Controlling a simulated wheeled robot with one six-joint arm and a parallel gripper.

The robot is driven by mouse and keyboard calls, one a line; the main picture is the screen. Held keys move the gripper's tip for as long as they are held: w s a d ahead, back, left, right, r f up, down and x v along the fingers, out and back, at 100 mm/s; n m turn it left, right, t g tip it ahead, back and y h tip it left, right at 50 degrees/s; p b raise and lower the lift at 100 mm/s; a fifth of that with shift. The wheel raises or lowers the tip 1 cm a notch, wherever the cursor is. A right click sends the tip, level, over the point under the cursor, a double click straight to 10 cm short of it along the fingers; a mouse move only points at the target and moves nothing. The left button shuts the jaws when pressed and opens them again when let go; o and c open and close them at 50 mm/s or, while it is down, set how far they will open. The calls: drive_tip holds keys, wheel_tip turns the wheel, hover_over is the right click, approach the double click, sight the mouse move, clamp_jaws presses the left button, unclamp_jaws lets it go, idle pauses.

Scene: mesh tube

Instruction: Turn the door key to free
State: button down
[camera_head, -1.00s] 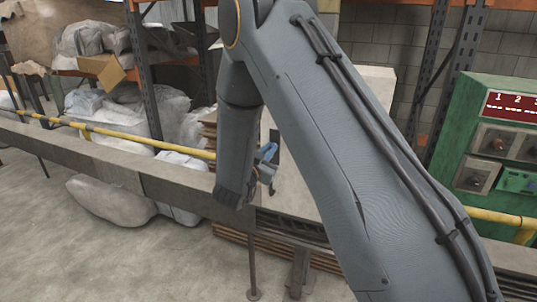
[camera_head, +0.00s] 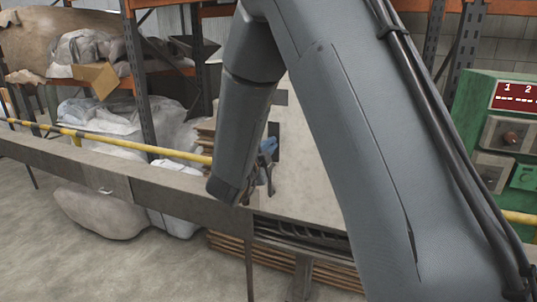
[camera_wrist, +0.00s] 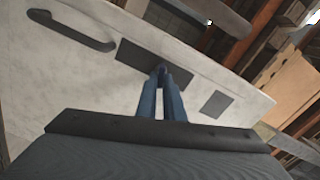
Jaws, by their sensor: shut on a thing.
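The pale door panel (camera_head: 312,175) stands at the middle of the head view, partly behind my arm. It fills much of the wrist view (camera_wrist: 60,85). A dark rectangular plate (camera_wrist: 128,52) is set in it. My gripper (camera_wrist: 161,76), with two blue fingers, has its tips at this plate and close together. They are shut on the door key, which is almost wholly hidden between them. The key's turn angle cannot be told.
A dark handle (camera_wrist: 70,30) and a second dark plate (camera_wrist: 216,104) are on the panel. A yellow rail (camera_head: 130,145) runs above a grey beam at the left. A green control cabinet (camera_head: 505,150) stands at the right. Shelves with wrapped bundles are behind.

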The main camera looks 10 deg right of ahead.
drive_tip(key=shift+f+m+b, duration=0.2)
drive_tip(key=shift+m+b, duration=1.7)
drive_tip(key=shift+b, duration=0.1)
drive_tip(key=c, duration=1.9)
unclamp_jaws()
drive_tip(key=shift+o, duration=0.2)
drive_tip(key=shift+s, duration=0.1)
drive_tip(key=b+v, duration=0.1)
drive_tip(key=v, duration=0.6)
drive_tip(key=shift+s+a, duration=0.2)
drive_tip(key=shift+s, duration=0.05)
drive_tip(key=shift+w, duration=0.1)
